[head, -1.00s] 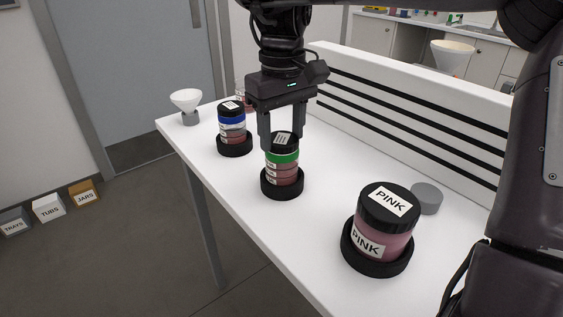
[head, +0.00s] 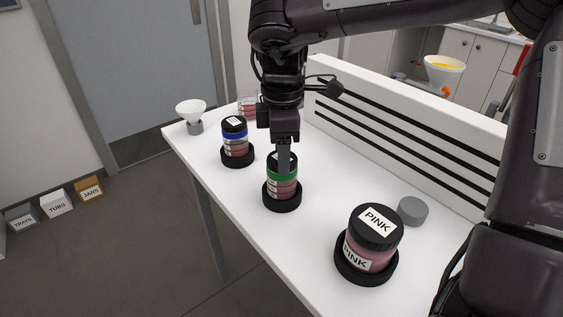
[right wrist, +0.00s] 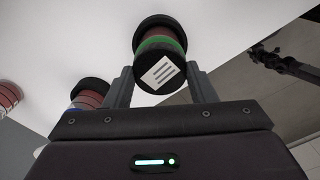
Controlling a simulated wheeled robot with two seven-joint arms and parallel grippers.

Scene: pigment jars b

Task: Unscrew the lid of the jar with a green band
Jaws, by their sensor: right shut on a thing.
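The jar with a green band (head: 283,188) stands upright in a black ring holder (head: 283,204) on the white table. Its black lid (head: 294,160) is on top and carries a white label, which shows in the right wrist view (right wrist: 161,73). My right gripper (head: 284,168) comes down from above and is shut on the lid, one finger on each side. In the head view it is edge-on, and one finger hides part of the lid. The lid looks seated on the jar; I see no gap below it. My left gripper is not in view.
A jar with a blue band (head: 235,137) stands behind left in its own holder. A large PINK jar (head: 371,239) stands at front right, beside a grey cylinder (head: 413,211). A white funnel (head: 191,109) stands at the far left end. A slatted white panel (head: 400,130) runs along the back.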

